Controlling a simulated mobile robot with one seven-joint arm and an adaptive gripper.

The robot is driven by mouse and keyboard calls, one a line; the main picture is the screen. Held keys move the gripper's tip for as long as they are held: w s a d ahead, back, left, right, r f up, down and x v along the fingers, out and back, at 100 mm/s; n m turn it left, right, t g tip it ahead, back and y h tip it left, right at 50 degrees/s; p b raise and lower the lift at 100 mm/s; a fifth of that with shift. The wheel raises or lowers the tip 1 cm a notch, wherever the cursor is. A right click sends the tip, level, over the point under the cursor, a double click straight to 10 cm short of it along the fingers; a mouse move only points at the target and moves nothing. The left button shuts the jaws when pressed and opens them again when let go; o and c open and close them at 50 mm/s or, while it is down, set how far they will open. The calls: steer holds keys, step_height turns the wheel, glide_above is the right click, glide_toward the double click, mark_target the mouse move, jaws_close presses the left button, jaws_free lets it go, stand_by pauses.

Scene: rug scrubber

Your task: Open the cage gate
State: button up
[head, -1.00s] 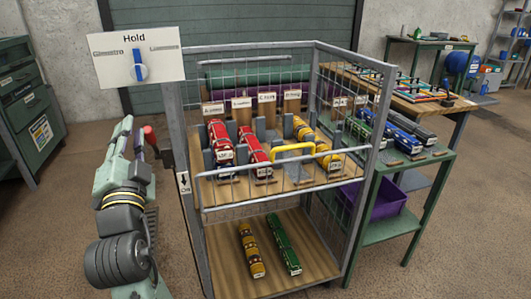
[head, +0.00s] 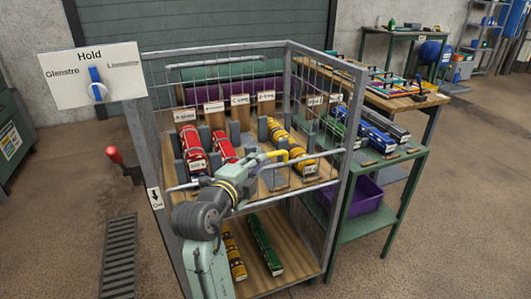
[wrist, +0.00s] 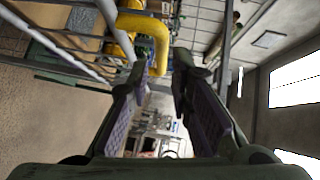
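The cage (head: 356,130) is a grey metal frame with mesh sides. Its gate (head: 330,155) is a low tube barrier across the front of the upper shelf and looks closed. A red lever (head: 115,155) sits by the left post.
Red and yellow model trains (head: 192,150) stand on the upper shelf behind the gate. A Hold sign (head: 91,74) with a blue knob is at the upper left. A green side table (head: 400,155) with trains stands at the right.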

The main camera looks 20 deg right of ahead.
steer(key=p, duration=0.1)
glide_above(266, 179)
steer(key=shift+w+f, duration=0.35)
steer(key=shift+f, duration=0.05)
steer(key=shift+c, duration=0.2)
jaws_close()
